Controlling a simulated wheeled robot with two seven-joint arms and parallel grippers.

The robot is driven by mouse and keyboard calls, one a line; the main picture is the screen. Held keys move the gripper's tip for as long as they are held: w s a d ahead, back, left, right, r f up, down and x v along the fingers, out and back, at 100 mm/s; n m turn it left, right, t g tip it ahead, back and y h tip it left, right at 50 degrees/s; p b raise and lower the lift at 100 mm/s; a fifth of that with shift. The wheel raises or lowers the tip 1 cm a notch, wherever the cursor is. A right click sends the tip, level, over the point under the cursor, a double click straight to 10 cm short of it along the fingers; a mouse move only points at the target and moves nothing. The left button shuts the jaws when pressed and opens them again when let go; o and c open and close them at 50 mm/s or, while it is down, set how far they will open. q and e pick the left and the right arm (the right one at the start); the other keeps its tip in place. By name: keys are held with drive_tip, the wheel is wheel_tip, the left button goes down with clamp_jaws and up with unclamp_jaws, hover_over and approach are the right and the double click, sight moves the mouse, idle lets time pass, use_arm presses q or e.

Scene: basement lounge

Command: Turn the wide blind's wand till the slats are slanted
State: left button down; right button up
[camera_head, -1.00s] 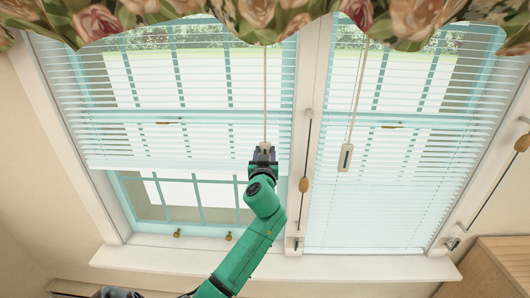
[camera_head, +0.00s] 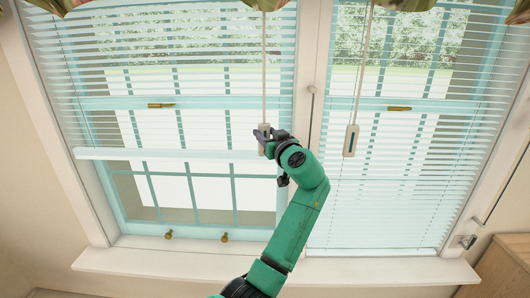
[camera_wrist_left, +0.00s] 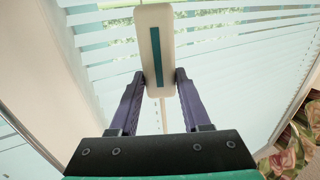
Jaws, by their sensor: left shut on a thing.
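The wider blind (camera_head: 215,80) hangs over the left window, its white slats spaced with gaps and its bottom rail partway up the glass. A thin pale wand (camera_head: 264,75) hangs at its right side and ends in a white handle (camera_head: 263,142) with a dark teal stripe. My left gripper (camera_head: 269,139) is shut on this handle, coming in from its right. In the left wrist view the handle (camera_wrist_left: 154,45) sits between the two dark fingers (camera_wrist_left: 158,85). My right gripper is not in view.
The narrower blind (camera_head: 430,175) on the right reaches down to the sill. Its own wand handle (camera_head: 350,141) hangs free to the right of my arm. A thin rod (camera_head: 311,105) stands on the middle post. The white sill (camera_head: 150,262) is clear; a wooden cabinet (camera_head: 500,270) stands at lower right.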

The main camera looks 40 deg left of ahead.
use_arm(q)
drive_tip(key=shift+w+n+g+y+b, duration=0.15)
drive_tip(key=shift+n+g+y+b, duration=0.55)
drive_tip(key=shift+n+g+b, duration=0.7)
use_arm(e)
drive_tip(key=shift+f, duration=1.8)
use_arm(q)
drive_tip(key=shift+m, duration=0.3)
drive_tip(key=shift+c, duration=1.8)
unclamp_jaws()
drive_tip(key=shift+d, duration=0.1)
